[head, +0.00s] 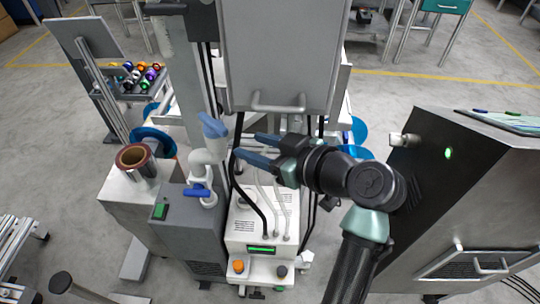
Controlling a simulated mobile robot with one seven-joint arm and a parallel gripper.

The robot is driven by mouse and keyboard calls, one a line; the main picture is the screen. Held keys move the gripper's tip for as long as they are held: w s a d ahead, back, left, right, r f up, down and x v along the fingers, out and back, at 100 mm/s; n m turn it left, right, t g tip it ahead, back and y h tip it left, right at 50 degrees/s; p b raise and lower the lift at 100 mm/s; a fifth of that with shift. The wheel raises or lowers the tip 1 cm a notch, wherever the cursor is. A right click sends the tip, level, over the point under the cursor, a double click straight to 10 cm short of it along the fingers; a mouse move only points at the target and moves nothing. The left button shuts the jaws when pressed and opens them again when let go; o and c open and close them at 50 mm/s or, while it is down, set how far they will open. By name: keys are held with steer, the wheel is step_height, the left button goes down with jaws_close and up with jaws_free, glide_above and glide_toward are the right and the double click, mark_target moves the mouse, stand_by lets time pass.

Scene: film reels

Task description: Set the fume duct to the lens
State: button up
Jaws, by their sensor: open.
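The fume duct (208,160) is a white jointed tube with a blue angled nozzle (213,125) at its top and a blue handle (197,191) lower down. It stands on a dark grey box and its nozzle tilts to the upper left. My gripper (247,145) reaches in from the right with its two blue fingers parted. The fingertips are just right of the nozzle, and I see nothing between them. Whether they touch the duct, I cannot tell. I cannot make out the lens for certain.
A large grey housing (283,55) with a handle hangs close behind my gripper. A white box (254,222) with cables and a green display is below it. A brown-topped cylinder (136,160) stands left. A black cabinet (465,190) fills the right. Open floor shows at the upper right.

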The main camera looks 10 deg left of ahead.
steer(key=shift+s+d, duration=0.55)
steer(key=shift+d, duration=0.2)
steer(key=shift+s+d, duration=0.5)
steer(key=shift+d, duration=0.2)
steer(key=shift+c, duration=0.2)
steer(key=shift+c, duration=1.1)
steer(key=shift+w+a+f+m+t, duration=0.2)
steer(key=shift+w+m+t, duration=0.2)
steer(key=shift+m, duration=0.2)
steer(key=shift+c, duration=1.3)
steer(key=w+f+m+t, duration=0.1)
steer(key=m, duration=0.3)
steer(key=w+f+m+t+h, duration=0.1)
steer(key=m+t, duration=0.1)
steer(key=m, duration=0.1)
steer(key=w+f+m+t+h+b, duration=0.1)
steer(key=w+m, duration=0.1)
steer(key=m, duration=0.2)
steer(key=shift+a+f+m+t, duration=0.1)
steer(key=shift+a+m+t, duration=0.15)
steer(key=shift+m+t, duration=0.05)
jaws_close()
steer(key=d+f+m+t+h, duration=0.2)
steer(key=d+m+t+h, duration=0.3)
steer(key=m, duration=0.9)
steer(key=w+a, duration=0.6)
steer(key=w, duration=0.6)
steer(key=shift+a+f+h+b, duration=0.2)
steer(key=shift+h+b, duration=0.1)
steer(key=shift+h, duration=0.1)
